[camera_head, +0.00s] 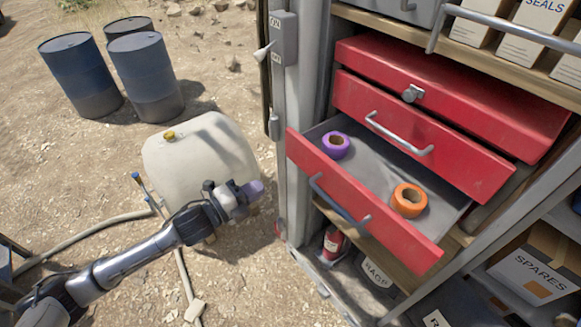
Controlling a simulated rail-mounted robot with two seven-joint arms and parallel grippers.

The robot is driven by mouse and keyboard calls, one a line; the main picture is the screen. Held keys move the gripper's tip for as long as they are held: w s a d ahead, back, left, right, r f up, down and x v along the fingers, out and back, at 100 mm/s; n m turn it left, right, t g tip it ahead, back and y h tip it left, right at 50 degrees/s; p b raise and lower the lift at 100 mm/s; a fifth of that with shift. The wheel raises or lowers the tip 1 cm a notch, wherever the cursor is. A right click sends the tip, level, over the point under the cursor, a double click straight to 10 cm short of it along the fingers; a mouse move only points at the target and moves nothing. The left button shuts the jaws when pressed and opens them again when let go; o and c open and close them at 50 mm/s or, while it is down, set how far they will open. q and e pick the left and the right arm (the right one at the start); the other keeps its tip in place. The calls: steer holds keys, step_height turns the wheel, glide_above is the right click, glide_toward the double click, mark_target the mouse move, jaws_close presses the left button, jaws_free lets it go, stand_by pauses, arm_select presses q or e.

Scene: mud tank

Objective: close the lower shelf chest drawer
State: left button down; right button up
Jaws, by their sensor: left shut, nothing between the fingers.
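The red chest (450,92) sits on a shelf of the grey cabinet. Its lower drawer (370,206) is pulled out, with its grey inside showing. A purple tape roll (335,146) and an orange tape roll (408,201) lie in it. The lower drawer's bar handle (338,199) is on its red front. The drawer above, with its own handle (398,136), shows no open inside. My left gripper (254,188) is shut and empty, left of the lower drawer's front and apart from it, in front of the white tank. My right gripper is out of view.
The cabinet's upright frame and switch box (284,38) stand just left of the chest. A white tank (198,150) and blue barrels (148,75) stand on the dirt. Below are a red extinguisher (333,243) and a SPARES box (535,270). A higher shelf holds SEALS boxes (532,40).

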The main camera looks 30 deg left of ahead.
mark_target(298, 165)
arm_select(q)
steer(key=p+x, duration=0.3)
steer(key=x, duration=0.6)
steer(key=shift+w+d+r, duration=0.1)
steer(key=shift+w, duration=0.1)
steer(key=shift+x, duration=0.75)
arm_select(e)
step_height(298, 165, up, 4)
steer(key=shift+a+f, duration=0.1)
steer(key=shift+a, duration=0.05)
arm_select(q)
steer(key=shift+w, duration=0.1)
